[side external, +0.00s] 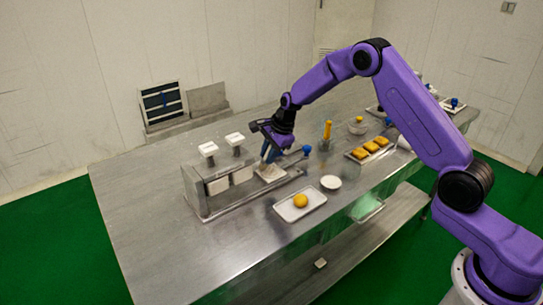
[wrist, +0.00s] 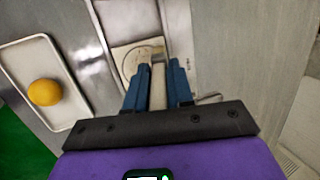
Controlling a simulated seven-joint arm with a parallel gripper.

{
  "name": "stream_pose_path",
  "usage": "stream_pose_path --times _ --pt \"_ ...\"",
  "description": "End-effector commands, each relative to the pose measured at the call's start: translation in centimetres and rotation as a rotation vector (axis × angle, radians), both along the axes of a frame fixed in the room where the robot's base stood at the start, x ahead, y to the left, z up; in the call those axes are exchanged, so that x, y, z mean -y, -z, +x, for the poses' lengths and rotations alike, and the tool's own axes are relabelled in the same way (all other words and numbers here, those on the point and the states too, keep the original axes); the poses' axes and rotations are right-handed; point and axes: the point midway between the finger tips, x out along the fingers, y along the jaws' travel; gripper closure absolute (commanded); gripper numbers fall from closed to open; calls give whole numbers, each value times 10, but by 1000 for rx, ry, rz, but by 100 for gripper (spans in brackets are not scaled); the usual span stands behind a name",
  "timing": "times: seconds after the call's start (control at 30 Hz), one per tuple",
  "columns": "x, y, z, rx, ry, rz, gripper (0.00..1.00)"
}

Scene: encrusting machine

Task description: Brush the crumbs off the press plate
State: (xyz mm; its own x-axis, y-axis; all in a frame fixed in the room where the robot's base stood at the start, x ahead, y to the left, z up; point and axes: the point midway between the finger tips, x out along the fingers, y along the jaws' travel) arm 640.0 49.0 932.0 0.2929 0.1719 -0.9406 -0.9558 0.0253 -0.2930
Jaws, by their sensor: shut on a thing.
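The press plate (wrist: 122,50) is a pale square with a round ring mark, set in the metal machine; in the side view the plate (side external: 271,174) sits at the machine's right end. My gripper (wrist: 158,65) has blue fingers shut on a narrow beige thing (wrist: 158,88), apparently the brush handle. In the side view my gripper (side external: 268,153) is low, just above the plate. The brush's bristles are hidden, and I cannot tell whether they touch the plate. Crumbs are too small to make out.
A tray with a yellow ball (side external: 301,201) and a white dish (side external: 331,183) stand in front of the machine. A blue-knobbed lever (side external: 306,150) is right of the plate. An orange-handled tool (side external: 327,131) and a tray of yellow pieces (side external: 370,148) stand farther right. The table's left end is clear.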

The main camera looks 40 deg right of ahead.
Motion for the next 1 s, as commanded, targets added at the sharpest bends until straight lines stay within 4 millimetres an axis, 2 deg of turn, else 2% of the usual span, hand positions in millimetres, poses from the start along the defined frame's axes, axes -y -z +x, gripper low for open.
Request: stream_pose_path --times 0.7,0.87,1.0 --pt "0 1 -49 1 1 1 100" --pt "0 1 -52 0 0 0 100" --pt "-1 1 -43 2 -1 1 100"
